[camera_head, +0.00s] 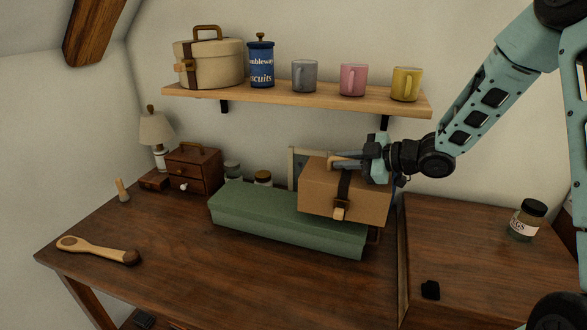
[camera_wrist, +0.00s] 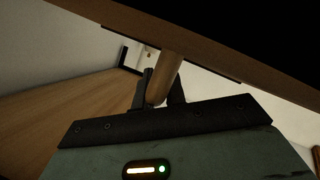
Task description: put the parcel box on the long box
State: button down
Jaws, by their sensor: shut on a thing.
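The parcel box (camera_head: 345,190) is a tan carton with a dark strap and a light buckle on its front. In the head view it overlaps the right half of the long box (camera_head: 255,215), a low green box lying on the desk. I cannot tell whether the two touch. My gripper (camera_head: 338,162) reaches in from the right at the parcel box's top. It is shut on the parcel box's wooden handle (camera_wrist: 167,76), which shows between the dark fingers in the wrist view. The parcel box hides part of the long box's back right.
A shelf (camera_head: 290,97) with a round case, a blue tin and several mugs hangs above. A small drawer chest (camera_head: 193,172), a lamp (camera_head: 156,135) and jars stand behind left. A dark-lidded jar (camera_head: 527,220) stands right.

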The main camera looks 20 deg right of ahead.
jog(key=r+p+x, duration=0.1)
jog(key=p+x, duration=0.1)
jog(key=x, duration=1.2)
jog(key=shift+a, duration=0.15)
jog(key=c, duration=1.9)
grip_release()
jog(key=shift+f, duration=0.15)
jog(key=o, duration=0.4)
jog(key=shift+o, duration=0.2)
